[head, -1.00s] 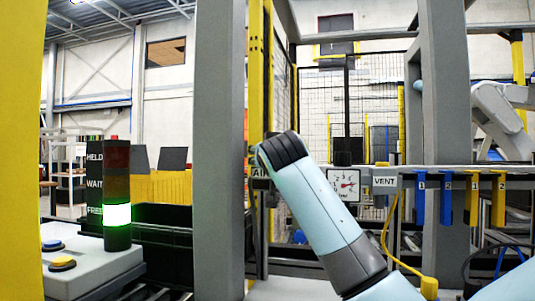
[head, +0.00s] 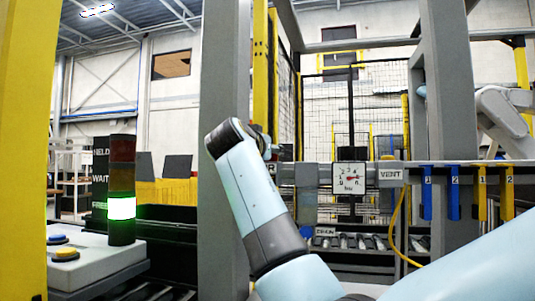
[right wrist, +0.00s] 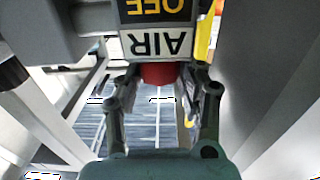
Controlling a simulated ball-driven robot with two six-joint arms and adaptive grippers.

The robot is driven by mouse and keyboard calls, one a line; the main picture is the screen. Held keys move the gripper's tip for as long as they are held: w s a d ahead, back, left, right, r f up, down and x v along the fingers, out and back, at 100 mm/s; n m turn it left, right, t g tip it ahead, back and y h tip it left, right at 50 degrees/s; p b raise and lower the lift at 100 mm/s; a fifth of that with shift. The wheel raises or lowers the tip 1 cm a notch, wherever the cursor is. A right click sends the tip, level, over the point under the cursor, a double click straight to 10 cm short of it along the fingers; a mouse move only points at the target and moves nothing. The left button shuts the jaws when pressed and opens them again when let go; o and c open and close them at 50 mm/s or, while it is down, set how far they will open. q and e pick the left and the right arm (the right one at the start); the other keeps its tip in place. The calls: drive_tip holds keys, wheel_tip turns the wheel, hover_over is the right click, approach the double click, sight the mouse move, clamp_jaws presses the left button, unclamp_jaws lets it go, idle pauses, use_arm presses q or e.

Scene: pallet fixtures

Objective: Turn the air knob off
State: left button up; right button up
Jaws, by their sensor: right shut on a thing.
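The air knob (right wrist: 158,74) is red and shows in the right wrist view just below an upside-down AIR label (right wrist: 158,45), with an OFF plate (right wrist: 158,8) above that. My right gripper (right wrist: 160,92) is shut on the knob, one finger on each side. The knob's turn position cannot be told. In the head view my right wrist reaches up to the rail beside the column and hides the knob and most of the AIR label. A square gauge (head: 349,178) with a red needle hangs right of it. My left gripper is not in view.
A VENT label (head: 390,174) and blue (head: 427,192) and yellow tags (head: 480,193) line the rail to the right. A grey column (head: 224,80) stands close left of my wrist. A lamp stack (head: 121,208) glows green at FREE. A yellow hose (head: 398,228) hangs below VENT.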

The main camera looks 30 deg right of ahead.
drive_tip(key=o, duration=1.1)
drive_tip(key=shift+o, duration=0.2)
drive_tip(key=v, duration=0.7)
drive_tip(key=shift+a, duration=0.2)
drive_tip(key=shift+s+a, duration=0.1)
drive_tip(key=shift+s, duration=0.1)
